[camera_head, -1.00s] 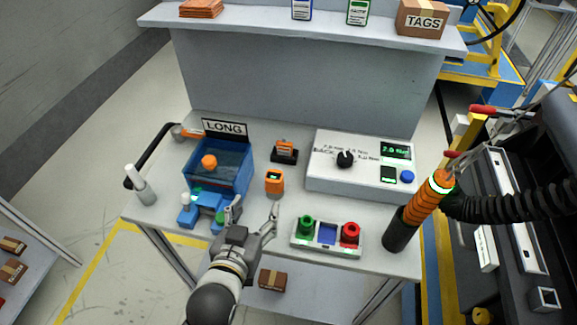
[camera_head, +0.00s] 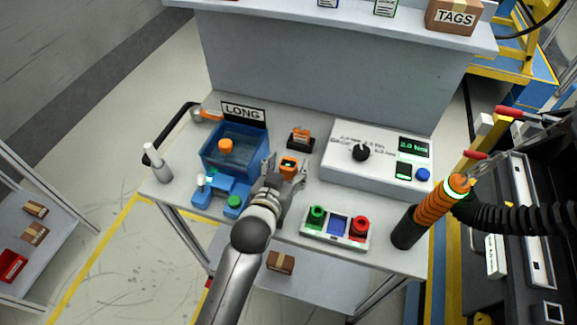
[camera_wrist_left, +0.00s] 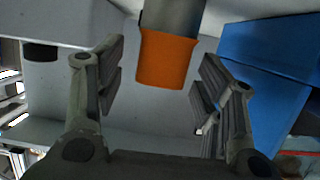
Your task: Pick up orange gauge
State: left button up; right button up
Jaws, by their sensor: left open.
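The orange gauge (camera_head: 289,162) is a small upright orange device with a dark face, standing on the workbench right of the blue bin. My left gripper (camera_head: 286,170) is open, with one finger on each side of the gauge in the head view. In the left wrist view, an orange body with a grey upper part (camera_wrist_left: 165,60) lies between the two spread fingers of the left gripper (camera_wrist_left: 161,62). Gaps show on both sides, so the fingers do not touch it. My right gripper is not in view.
The blue bin (camera_head: 207,160) and a blue fixture (camera_head: 213,203) stand close on the left. Behind is an orange device on a black stand (camera_head: 301,137). The white controller (camera_head: 345,168) and a button box (camera_head: 337,243) are to the right.

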pick_arm(q)
jog(key=shift+x, duration=0.85)
jog(key=shift+s, duration=0.1)
jog(key=shift+c, duration=0.3)
jog(key=c, duration=1.1)
